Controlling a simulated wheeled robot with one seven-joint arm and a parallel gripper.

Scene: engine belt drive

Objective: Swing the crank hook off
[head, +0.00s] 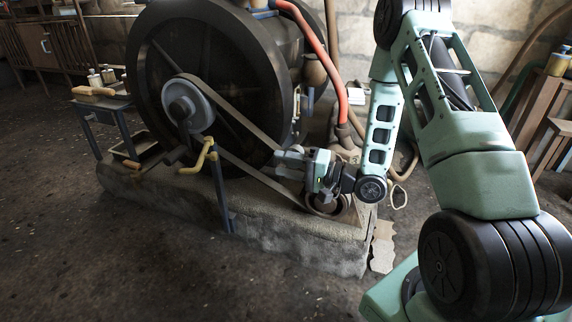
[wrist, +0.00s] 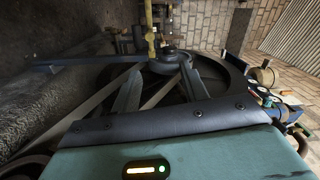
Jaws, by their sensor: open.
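The crank hook (head: 203,157) is a yellow, bent bar at the top of a dark blue upright post (head: 221,185), in front of the big wheel. In the wrist view a yellow upright piece (wrist: 150,30), which looks like the hook, shows beyond the fingers near the top. There is a clear gap between gripper and hook.
The large dark flywheel (head: 153,75) stands behind the hook, with a belt (head: 235,116) running from its grey hub pulley (head: 203,110) to a small pulley (head: 325,206) below my gripper. A stone plinth (head: 285,228) carries them. A small bench (head: 100,104) stands left. The front floor is clear.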

